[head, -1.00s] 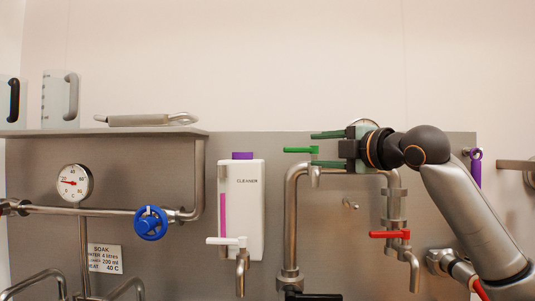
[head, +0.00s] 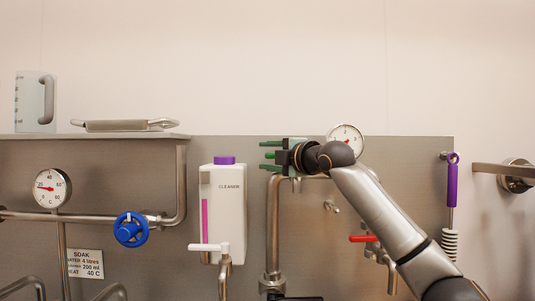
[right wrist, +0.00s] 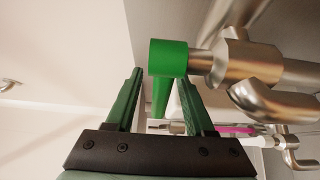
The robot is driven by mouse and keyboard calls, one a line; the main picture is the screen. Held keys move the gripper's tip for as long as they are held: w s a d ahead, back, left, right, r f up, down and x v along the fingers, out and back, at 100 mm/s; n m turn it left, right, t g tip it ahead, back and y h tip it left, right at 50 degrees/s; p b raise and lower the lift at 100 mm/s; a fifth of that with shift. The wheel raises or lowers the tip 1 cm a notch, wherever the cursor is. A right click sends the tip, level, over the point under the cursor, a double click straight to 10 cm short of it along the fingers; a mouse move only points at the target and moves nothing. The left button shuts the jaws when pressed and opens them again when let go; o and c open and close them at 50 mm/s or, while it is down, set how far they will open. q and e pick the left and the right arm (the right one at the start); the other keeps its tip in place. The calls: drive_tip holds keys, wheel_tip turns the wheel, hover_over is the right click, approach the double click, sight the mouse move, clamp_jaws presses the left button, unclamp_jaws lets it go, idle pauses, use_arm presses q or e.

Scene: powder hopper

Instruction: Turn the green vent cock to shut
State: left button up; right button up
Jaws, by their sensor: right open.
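The green vent cock (head: 270,156) sits on top of the bent steel pipe in the head view. Its lever points left and lies level. My right gripper (head: 263,156) is open, with one green finger above the lever and one below it. In the right wrist view the cock's round green hub (right wrist: 168,57) and its lever (right wrist: 160,97) show between the two fingers, with gaps visible beside the lever. The gripper body hides the cock's stem side in the head view. My left gripper is not in view.
The bent steel pipe (head: 273,230) stands below the gripper. A red-handled tap (head: 362,239) is below my right arm, and a dial gauge (head: 345,136) is behind it. A white cleaner bottle (head: 231,215) and a blue valve wheel (head: 131,230) are to the left.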

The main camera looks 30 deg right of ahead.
clamp_jaws()
idle(0.5)
idle(1.0)
